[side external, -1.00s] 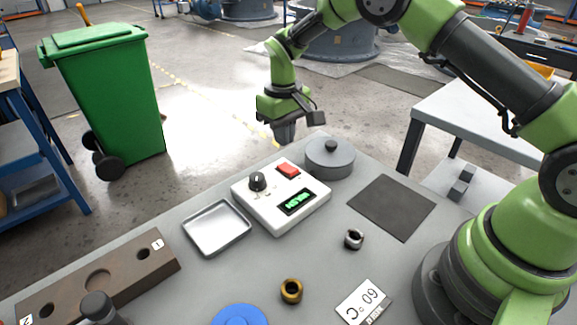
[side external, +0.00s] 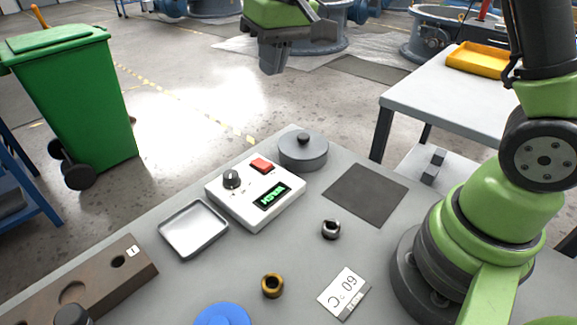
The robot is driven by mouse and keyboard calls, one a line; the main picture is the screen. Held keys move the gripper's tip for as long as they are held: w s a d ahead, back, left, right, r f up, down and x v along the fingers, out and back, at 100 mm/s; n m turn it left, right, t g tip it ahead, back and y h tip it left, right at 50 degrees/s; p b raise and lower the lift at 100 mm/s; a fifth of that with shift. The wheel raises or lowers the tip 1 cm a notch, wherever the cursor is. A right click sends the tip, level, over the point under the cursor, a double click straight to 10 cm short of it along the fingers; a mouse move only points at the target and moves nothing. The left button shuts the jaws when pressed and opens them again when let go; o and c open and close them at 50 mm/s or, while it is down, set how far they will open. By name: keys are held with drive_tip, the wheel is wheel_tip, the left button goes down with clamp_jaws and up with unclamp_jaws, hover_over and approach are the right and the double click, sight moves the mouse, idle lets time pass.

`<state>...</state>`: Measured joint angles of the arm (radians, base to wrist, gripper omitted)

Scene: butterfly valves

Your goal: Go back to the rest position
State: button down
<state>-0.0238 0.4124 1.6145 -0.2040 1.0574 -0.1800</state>
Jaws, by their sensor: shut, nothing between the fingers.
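My gripper (side external: 272,66) shows at the top middle of the side external view, pointing down with its fingers shut and empty. It is well above and beyond the grey table (side external: 255,238), touching nothing. Below it on the table are a grey round lidded pot (side external: 302,153) and a white control box (side external: 252,205) with a black knob, a red button and a lit green display. The upper part of my arm is cut off by the top edge.
On the table are a metal tray (side external: 194,229), a dark mat (side external: 366,195), a steel ring (side external: 331,229), a brass ring (side external: 272,285), a blue disc (side external: 223,315), a "60 °C" card (side external: 343,291) and a brown holed block (side external: 95,283). A green bin (side external: 80,105) and a side table (side external: 450,90) stand beyond.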

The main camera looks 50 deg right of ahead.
drive_tip(key=s+r+m+t, duration=0.1)
drive_tip(key=s+r+t, duration=0.1)
drive_tip(key=s, duration=0.8)
drive_tip(key=s+r+m+t+y, duration=0.1)
drive_tip(key=s+r, duration=0.3)
drive_tip(key=s, duration=0.7)
drive_tip(key=shift+a+r+m+t, duration=0.2)
drive_tip(key=shift+a+m+t, duration=0.15)
drive_tip(key=shift+t, duration=0.55)
